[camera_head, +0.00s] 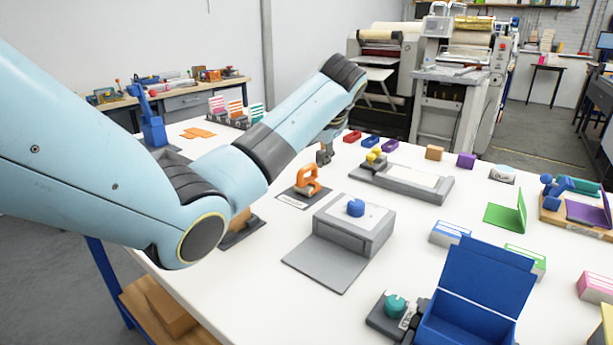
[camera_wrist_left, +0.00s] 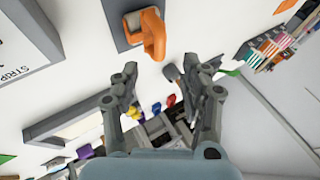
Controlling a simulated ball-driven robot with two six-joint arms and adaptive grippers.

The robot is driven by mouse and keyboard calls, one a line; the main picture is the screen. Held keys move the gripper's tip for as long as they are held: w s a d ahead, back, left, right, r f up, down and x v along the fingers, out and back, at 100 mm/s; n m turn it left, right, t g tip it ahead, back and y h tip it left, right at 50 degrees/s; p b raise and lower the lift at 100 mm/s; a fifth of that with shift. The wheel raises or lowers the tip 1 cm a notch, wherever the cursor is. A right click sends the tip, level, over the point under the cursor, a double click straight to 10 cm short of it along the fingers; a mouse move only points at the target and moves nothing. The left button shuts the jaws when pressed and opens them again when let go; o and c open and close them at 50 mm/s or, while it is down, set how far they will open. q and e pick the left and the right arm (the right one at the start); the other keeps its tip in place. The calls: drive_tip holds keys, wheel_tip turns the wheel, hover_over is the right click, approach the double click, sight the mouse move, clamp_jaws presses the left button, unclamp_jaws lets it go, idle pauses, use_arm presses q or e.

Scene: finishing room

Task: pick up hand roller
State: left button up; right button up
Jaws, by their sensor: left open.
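An orange-handled tool (camera_head: 307,180), which looks like the hand roller, sits on a dark pad with a white label on the white table. Its roller part is not clear to see. In the left wrist view the orange handle (camera_wrist_left: 151,34) is at the top middle, beyond the fingertips and not between them. My left gripper (camera_head: 325,154) is just behind and right of the tool in the head view, apart from it. In the wrist view my left gripper (camera_wrist_left: 166,82) has its two fingers wide apart and nothing between them. My right gripper is not in view.
A grey box with a blue knob (camera_head: 355,208) stands in front of the tool. A grey tray with yellow knobs (camera_head: 405,180) is to its right. A blue open box (camera_head: 476,290) stands at the front right. White table shows bare between these.

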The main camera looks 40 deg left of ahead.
sight(308, 167)
use_arm(q)
drive_tip(key=shift+x, duration=0.85)
drive_tip(key=x, duration=0.4)
drive_tip(key=shift+a+f, duration=0.1)
drive_tip(key=shift+f, duration=0.15)
drive_tip(key=shift+a+f, duration=0.1)
drive_tip(key=shift+f, duration=0.05)
clamp_jaws()
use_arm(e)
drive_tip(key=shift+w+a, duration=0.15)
